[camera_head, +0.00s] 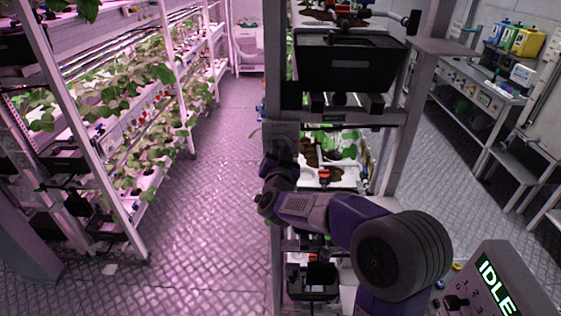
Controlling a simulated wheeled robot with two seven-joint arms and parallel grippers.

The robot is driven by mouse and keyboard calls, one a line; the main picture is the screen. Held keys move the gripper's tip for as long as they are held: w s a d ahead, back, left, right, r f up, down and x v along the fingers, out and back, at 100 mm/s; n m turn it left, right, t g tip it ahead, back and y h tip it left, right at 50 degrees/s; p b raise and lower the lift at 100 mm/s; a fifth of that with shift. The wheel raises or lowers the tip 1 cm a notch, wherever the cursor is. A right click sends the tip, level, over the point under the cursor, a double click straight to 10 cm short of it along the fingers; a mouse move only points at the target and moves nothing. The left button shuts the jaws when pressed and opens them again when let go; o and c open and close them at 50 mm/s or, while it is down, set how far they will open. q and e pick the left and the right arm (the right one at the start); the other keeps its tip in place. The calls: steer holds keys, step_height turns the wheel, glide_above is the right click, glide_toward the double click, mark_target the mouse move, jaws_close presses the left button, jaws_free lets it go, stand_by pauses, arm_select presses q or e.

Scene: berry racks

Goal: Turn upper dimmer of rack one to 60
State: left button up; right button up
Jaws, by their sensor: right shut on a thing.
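A grey dimmer box (281,129) is mounted on the front post of the middle rack (272,60). My right arm comes in from the lower right, and my right gripper (279,152) is at the lower part of this box. The gripper is shut on what appears to be the dimmer's knob. The gripper and wrist hide the knob, so its setting cannot be read. No rack number can be read. My left gripper is not in view.
A black tray (349,62) sits on the middle rack above my arm. A planted rack (130,140) stands left across an open metal-plate aisle (210,200). A control panel reading IDLE (495,285) is at lower right. A workbench (475,85) stands at the right wall.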

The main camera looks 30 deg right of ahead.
steer(key=m+b, duration=0.2)
steer(key=m, duration=0.1)
steer(key=m+b, duration=0.2)
steer(key=b, duration=0.1)
steer(key=shift+f+m, duration=0.2)
steer(key=shift+m, duration=0.2)
steer(key=m+b, duration=0.2)
steer(key=shift+m+b, duration=0.3)
steer(key=m+b, duration=0.3)
steer(key=m, duration=0.1)
steer(key=shift+r, duration=0.1)
steer(key=shift+r+m+b, duration=0.1)
steer(key=shift+m+b, duration=1.3)
steer(key=shift+m, duration=0.7)
steer(key=o, duration=1.1)
steer(key=shift+c, duration=0.2)
steer(key=shift+a, duration=0.1)
